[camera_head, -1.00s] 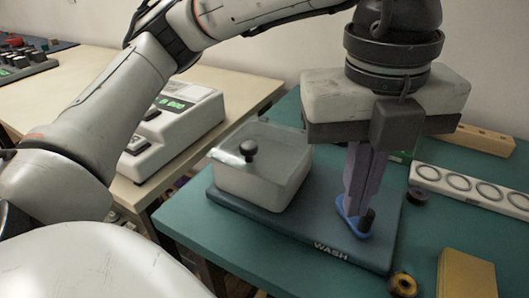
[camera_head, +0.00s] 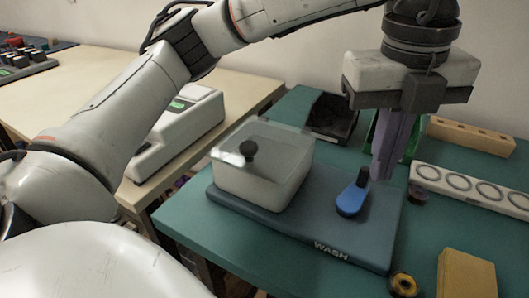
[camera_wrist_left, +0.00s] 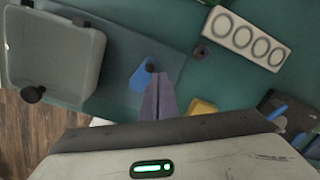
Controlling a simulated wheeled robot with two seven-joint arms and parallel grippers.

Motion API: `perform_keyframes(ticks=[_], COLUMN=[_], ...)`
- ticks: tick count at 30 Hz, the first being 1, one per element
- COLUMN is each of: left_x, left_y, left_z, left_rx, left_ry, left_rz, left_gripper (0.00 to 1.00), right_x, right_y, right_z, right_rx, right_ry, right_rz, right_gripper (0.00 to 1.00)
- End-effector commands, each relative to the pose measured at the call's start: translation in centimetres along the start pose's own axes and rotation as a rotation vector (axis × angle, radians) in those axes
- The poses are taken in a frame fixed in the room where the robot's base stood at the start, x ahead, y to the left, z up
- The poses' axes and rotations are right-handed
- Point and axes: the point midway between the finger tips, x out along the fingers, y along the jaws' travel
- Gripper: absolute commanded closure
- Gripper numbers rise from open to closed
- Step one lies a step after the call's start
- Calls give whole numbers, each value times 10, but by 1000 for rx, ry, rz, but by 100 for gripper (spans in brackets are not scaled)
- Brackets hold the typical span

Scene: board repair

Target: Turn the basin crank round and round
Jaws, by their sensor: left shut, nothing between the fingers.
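The blue crank (camera_head: 350,202) with its black knob (camera_head: 362,176) sits on the right part of the dark WASH base (camera_head: 300,228). Its knob points toward the back. The white basin (camera_head: 262,180) with a clear lid and a black lid knob (camera_head: 249,149) stands on the left part of the base. My left gripper (camera_head: 386,178) is shut and empty, its purple fingers pointing down just right of the crank knob. In the left wrist view the fingertips (camera_wrist_left: 158,78) are beside the crank (camera_wrist_left: 141,78); whether they touch the knob I cannot tell. My right gripper is out of view.
A white strip with several rings (camera_head: 470,188) lies at the right, with a wooden block (camera_head: 470,137) behind it. A yellow box (camera_head: 466,275) and a yellow-black roll (camera_head: 403,285) are at the front right. A black bin (camera_head: 332,118) stands behind the basin.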

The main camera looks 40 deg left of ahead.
Motion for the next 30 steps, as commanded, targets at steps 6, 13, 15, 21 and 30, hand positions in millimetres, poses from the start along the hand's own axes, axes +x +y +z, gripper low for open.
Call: perform_keyframes(ticks=[6, 13, 15, 21, 30], left_x=[0, -1, -3, -21, -52], left_y=[1, 1, 1, -1, -3], left_z=[3, 3, 3, 4, 5], left_rx=[-1, -1, -1, 0, 0], left_ry=[0, 0, 0, 0, 0], left_rz=[0, 0, 0, -1, -1], left_gripper=[100, 100, 100, 100, 100], right_x=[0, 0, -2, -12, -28], right_y=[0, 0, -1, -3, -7], right_z=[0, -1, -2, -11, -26], right_rx=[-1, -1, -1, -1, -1], right_ry=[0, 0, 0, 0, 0], right_rz=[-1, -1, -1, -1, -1], right_gripper=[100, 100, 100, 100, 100])
